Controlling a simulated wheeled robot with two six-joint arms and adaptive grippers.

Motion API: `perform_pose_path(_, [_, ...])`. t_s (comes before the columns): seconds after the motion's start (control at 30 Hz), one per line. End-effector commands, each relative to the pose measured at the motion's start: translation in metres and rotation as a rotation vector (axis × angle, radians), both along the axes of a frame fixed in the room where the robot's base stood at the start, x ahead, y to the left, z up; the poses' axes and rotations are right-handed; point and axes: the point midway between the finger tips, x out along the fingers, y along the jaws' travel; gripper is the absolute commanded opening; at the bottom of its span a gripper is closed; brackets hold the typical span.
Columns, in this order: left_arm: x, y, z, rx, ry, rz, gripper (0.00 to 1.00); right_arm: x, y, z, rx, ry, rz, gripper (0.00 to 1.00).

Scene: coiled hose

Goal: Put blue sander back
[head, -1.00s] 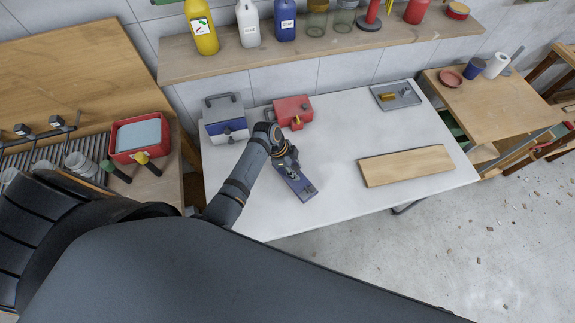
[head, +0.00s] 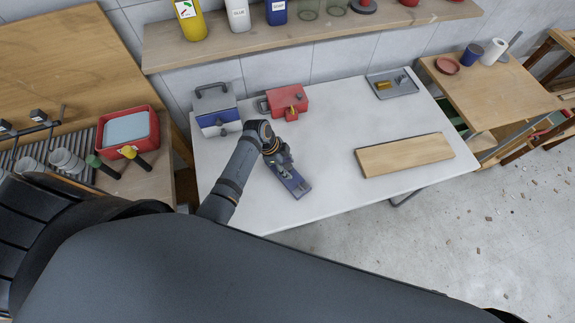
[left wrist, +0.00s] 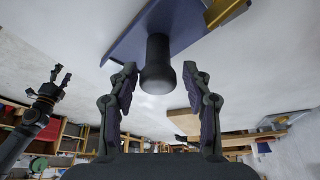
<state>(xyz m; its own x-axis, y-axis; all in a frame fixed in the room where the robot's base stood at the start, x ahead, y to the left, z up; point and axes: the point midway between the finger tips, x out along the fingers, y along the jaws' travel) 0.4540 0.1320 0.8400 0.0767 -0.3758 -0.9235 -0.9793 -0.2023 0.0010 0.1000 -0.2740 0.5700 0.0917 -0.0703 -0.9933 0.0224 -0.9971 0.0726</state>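The blue sander (head: 295,184) is a long flat blue block, lying on the white table under my left gripper. In the left wrist view, the blue sander (left wrist: 190,25) shows its dark round knob (left wrist: 157,65) pointing toward my left gripper (left wrist: 160,78). The two fingers stand apart on either side of the knob's end, with a gap at each side. In the head view my left gripper (head: 279,158) covers part of the sander. My right gripper (left wrist: 61,74) is small at the left of the left wrist view, with its fingers apart, seemingly empty.
The white table (head: 330,130) also holds a grey and blue box (head: 218,115), a red box (head: 288,100), a wooden board (head: 405,155) and a grey tray (head: 392,84). A wall shelf (head: 300,40) with bottles is behind. The table is clear between sander and board.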

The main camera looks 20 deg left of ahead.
Motion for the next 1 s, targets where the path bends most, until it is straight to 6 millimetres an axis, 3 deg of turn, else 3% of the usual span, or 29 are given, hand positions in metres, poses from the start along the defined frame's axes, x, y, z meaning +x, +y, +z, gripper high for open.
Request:
perform_pose_path(0.13, [0.000, 0.000, 0.000, 0.000, 0.000, 0.000, 0.56, -0.005, -0.002, 0.000, -0.002, 0.009, 0.000, 0.60])
perform_pose_path(0.4, [0.001, 0.003, 0.010, 0.001, -0.004, 0.002, 0.56, 0.008, -0.008, 0.002, -0.009, -0.013, 0.003, 0.60])
perform_pose_path(0.8, [-0.006, 0.038, 0.093, 0.003, -0.005, 0.000, 0.56, 0.008, -0.007, -0.008, -0.009, -0.013, 0.003, 0.60])
perform_pose_path(1.0, [-0.008, 0.045, 0.113, 0.000, -0.002, 0.000, 0.56, 0.007, -0.003, -0.010, -0.004, -0.011, 0.001, 0.60])
